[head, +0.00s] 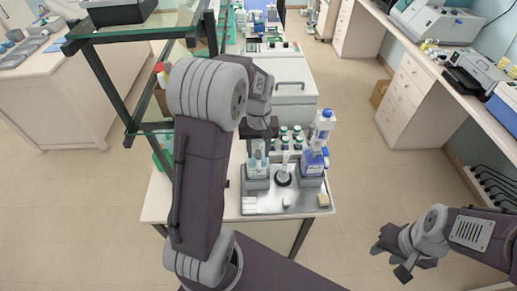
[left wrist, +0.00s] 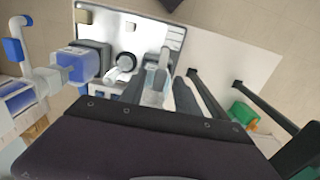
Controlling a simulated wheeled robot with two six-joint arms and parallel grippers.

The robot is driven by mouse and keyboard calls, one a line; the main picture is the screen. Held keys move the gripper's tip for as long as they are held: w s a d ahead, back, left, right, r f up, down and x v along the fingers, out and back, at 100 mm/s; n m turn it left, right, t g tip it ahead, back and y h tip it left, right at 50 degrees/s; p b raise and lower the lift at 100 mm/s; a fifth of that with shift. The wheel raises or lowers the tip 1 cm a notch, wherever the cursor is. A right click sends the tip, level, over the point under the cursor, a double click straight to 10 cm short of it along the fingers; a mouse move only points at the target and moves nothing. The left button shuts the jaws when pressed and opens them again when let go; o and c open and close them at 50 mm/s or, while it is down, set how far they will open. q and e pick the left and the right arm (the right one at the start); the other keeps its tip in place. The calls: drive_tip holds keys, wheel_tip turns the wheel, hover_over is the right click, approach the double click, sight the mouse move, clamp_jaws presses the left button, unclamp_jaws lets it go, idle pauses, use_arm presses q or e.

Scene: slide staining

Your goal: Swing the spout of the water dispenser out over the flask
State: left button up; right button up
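A bottle with a pale translucent body (head: 257,171) stands on a grey base at the left of a metal tray (head: 291,203). A blue-and-white bottle dispenser (head: 314,162) stands at the right; it also shows in the left wrist view (left wrist: 78,64). I cannot read which holds water. A small flask (head: 283,178) stands between them, also in the left wrist view (left wrist: 125,63). My left gripper (head: 260,143) is above the left bottle, fingers apart; that bottle's top (left wrist: 156,78) shows between them, partly hidden. My right gripper (head: 391,262) is open and empty, far from the tray.
Several dark-capped bottles (head: 290,137) stand behind the tray, near a white box-shaped device (head: 292,88). A glass shelf with a dark green frame (head: 105,85) is close to my left arm. A small tan block (head: 323,200) lies at the tray's right corner.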

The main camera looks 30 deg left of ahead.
use_arm(q)
drive_tip(key=shift+f, duration=0.15)
clamp_jaws()
idle(1.4)
